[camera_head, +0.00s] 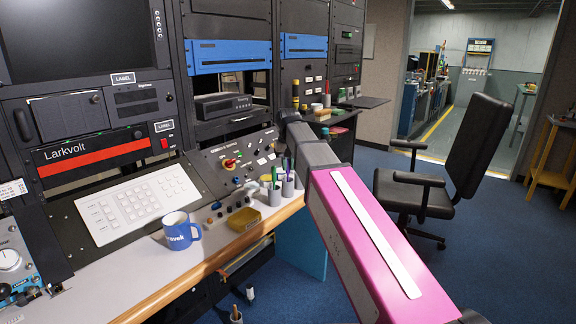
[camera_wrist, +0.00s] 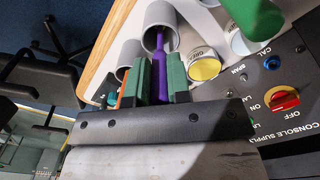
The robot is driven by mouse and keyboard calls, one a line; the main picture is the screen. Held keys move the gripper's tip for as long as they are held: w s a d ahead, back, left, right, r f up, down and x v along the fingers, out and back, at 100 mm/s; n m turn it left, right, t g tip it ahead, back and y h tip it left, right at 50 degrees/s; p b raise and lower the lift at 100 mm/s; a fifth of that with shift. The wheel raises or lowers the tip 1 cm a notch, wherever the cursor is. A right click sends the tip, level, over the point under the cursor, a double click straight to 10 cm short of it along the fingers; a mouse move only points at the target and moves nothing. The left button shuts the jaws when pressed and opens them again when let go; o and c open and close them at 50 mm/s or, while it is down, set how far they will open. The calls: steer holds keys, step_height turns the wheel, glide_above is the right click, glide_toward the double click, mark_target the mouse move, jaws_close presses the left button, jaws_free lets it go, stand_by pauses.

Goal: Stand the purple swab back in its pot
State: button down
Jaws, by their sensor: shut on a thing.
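My gripper (camera_wrist: 159,72) is shut on the purple swab (camera_wrist: 160,62), between its two green finger pads in the wrist view. The swab's far end reaches to the mouth of a grey pot (camera_wrist: 159,14). I cannot tell how deep it sits in that pot or whether it touches the wall. A second grey pot (camera_wrist: 128,52) is beside it, partly behind a finger. In the head view, small grey pots (camera_head: 287,187) with slim items in them stand at the desk's right end, just left of my arm. My gripper cannot be made out clearly there.
A yellow-topped can (camera_wrist: 205,68) and another labelled can (camera_wrist: 243,42) stand right of the pots. A blurred green object (camera_wrist: 252,14) is close to the camera. The console's red knob (camera_wrist: 283,98) is at right. A blue mug (camera_head: 180,231) and yellow tray (camera_head: 244,219) are on the desk.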

steer(key=shift+f, duration=0.1)
steer(key=c, duration=1)
jaws_free()
steer(key=shift+r, duration=5)
